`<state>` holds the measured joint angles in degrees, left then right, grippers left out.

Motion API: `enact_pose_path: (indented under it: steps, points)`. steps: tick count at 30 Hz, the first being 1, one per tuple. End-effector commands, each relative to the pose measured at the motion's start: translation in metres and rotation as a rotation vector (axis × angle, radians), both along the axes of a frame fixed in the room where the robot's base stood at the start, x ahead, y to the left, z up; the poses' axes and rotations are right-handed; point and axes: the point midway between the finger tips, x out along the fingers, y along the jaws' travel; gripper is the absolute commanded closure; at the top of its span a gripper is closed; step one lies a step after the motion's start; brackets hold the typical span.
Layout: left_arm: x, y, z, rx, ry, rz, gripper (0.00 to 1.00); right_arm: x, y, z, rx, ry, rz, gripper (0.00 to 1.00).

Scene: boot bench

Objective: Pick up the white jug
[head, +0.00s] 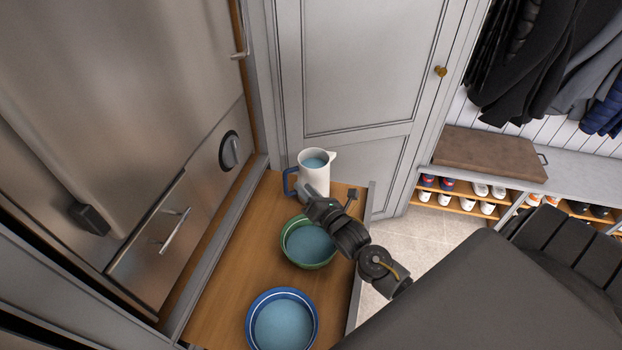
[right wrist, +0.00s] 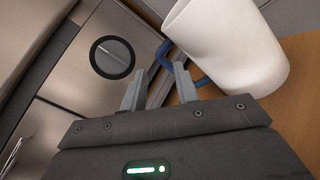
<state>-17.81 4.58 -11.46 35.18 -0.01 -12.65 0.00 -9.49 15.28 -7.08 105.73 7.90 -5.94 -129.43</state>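The white jug (head: 316,182) stands upright on the wooden surface at the back, with a blue handle (head: 290,182) on its left and bluish contents inside. In the right wrist view the jug (right wrist: 232,50) fills the upper right, its base cut by nothing but its top out of frame. My right gripper (head: 307,192) is in front of the jug and covers its lower part in the head view. In the right wrist view its two fingers (right wrist: 159,70) are spread apart, with the blue handle (right wrist: 165,53) just at their tips. I cannot tell whether they touch. My left gripper is not in view.
A green bowl (head: 286,256) stands close in front of the jug, partly under my right arm. A blue bowl (head: 250,319) is nearer. A steel appliance (head: 130,120) borders the left, a grey cabinet door (head: 360,60) the back. Wood (head: 222,275) left of the bowls is clear.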

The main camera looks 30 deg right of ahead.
Motion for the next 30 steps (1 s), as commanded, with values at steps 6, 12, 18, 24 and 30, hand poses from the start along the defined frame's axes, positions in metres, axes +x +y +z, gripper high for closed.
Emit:
enact_pose_path:
  steps: [6,12,18,24,30]
  points:
    - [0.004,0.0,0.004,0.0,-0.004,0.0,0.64,0.019,-0.001,0.0,0.0,0.0,-0.002,0.7]
    - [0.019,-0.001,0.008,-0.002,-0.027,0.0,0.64,0.026,0.001,-0.001,0.0,0.0,-0.004,0.7]
    - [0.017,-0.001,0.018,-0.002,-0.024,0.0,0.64,0.054,0.006,-0.005,0.002,0.0,-0.006,0.7]
    - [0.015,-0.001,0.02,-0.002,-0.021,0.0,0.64,0.07,0.006,-0.008,-0.001,0.001,-0.004,0.7]
    - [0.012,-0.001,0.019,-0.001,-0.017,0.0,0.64,0.071,0.007,-0.008,-0.001,0.001,-0.003,0.7]
